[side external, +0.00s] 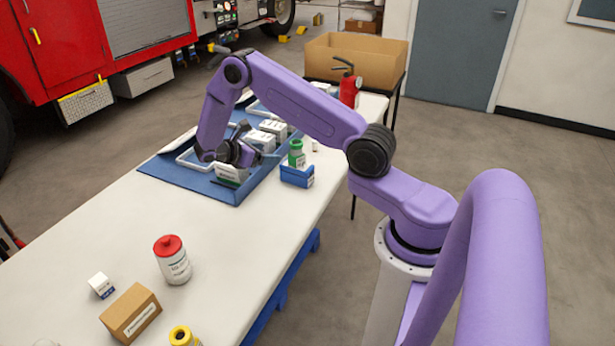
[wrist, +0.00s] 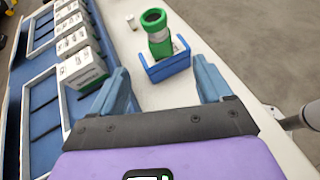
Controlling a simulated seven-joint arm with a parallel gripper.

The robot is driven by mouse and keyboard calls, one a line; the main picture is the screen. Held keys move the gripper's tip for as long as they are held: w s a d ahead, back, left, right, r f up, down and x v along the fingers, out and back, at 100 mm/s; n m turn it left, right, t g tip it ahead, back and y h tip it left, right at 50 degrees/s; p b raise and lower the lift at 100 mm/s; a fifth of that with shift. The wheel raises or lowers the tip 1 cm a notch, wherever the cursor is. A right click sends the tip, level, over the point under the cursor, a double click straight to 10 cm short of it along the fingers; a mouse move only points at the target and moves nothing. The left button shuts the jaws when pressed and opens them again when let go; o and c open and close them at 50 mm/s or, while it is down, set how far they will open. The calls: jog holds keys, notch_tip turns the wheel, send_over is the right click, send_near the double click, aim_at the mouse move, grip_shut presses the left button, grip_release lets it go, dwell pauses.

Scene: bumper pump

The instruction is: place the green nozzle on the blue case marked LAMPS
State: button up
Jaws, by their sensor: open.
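The green nozzle (side external: 296,150), with a pale label band, stands upright at the right edge of the table. In the wrist view the nozzle (wrist: 155,28) shows its dark open top. A small blue case (side external: 297,177) with a pale label sits right against it; the label is too small to read. In the wrist view this blue case (wrist: 168,70) has raised ends, and I cannot tell whether the nozzle stands in it or just behind it. My gripper (side external: 252,158) is open and empty, left of both. In the wrist view its fingers (wrist: 161,70) frame the blue case, apart from it.
A blue tray (side external: 220,192) with white frames and several white boxes (side external: 272,130) lies beside my gripper. A red-capped jar (side external: 172,260), a brown carton (side external: 130,313) and a yellow-topped bottle (side external: 182,337) stand near the front. A red extinguisher (side external: 349,90) stands at the back. Mid-table is clear.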

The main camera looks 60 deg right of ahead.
jog(key=s+a+r+t+y, duration=0.2)
jog(key=s+a+r, duration=0.25)
jog(key=a, duration=0.45)
jog(key=s+a+r+t+y, duration=0.25)
jog(key=a+r, duration=0.35)
jog(key=a, duration=0.4)
jog(key=s+a+r+y, duration=0.2)
jog(key=s+a+y, duration=0.2)
jog(key=s, duration=0.8)
jog(key=s+a+r+y, duration=0.3)
jog(key=s+a+y, duration=0.1)
jog(key=s, duration=0.8)
jog(key=shift+m, duration=0.3)
jog(key=shift+o, duration=0.3)
jog(key=shift+a, duration=0.1)
